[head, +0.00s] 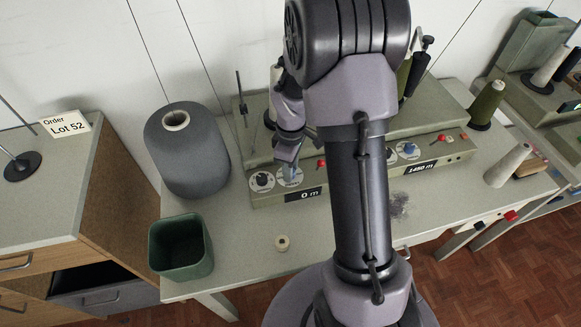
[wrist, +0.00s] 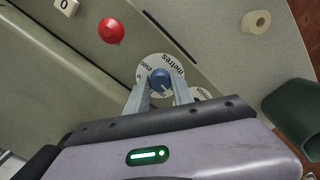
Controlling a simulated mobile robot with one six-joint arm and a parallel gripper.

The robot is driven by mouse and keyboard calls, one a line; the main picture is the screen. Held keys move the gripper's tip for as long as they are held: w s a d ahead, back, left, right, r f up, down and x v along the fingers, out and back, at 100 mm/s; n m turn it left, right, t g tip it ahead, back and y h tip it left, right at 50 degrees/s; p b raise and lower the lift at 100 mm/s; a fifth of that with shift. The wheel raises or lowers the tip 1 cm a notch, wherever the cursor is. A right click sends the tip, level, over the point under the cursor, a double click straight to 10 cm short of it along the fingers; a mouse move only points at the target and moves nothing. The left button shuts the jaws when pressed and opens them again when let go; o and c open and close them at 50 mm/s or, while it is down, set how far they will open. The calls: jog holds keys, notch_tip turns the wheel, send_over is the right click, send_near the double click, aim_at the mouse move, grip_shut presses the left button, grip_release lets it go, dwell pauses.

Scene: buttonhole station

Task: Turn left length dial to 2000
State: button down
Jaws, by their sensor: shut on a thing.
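The left length dial (head: 289,177) is a white disc on the front of the left grey-green winder unit. In the wrist view it shows a blue knob (wrist: 160,79), the word "metres" and small numbers around its rim. The knob's setting is too small to read surely. My gripper (head: 290,165) reaches down to this dial. In the wrist view its two fingers (wrist: 161,91) stand on either side of the blue knob and are shut on it. The left display (head: 308,194) reads "0 m". The fingers hide part of the dial face.
A second dial (head: 262,181) with a dark knob is just left. A red button (head: 321,164) is just right. The right unit's display (head: 422,167) reads 1450 m. A grey cone (head: 187,150), a green bin (head: 181,248) and a small cream ring (head: 282,243) stand nearby.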

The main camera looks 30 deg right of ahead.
jog(key=m, duration=0.8)
jog(key=m+b, duration=0.1)
jog(key=m, duration=0.6)
jog(key=shift+a, duration=0.1)
jog(key=m+b, duration=0.1)
jog(key=m, duration=0.4)
jog(key=shift+m, duration=0.3)
jog(key=shift+m+b, duration=0.5)
jog(key=shift+m, duration=1.7)
jog(key=c, duration=1.1)
grip_release()
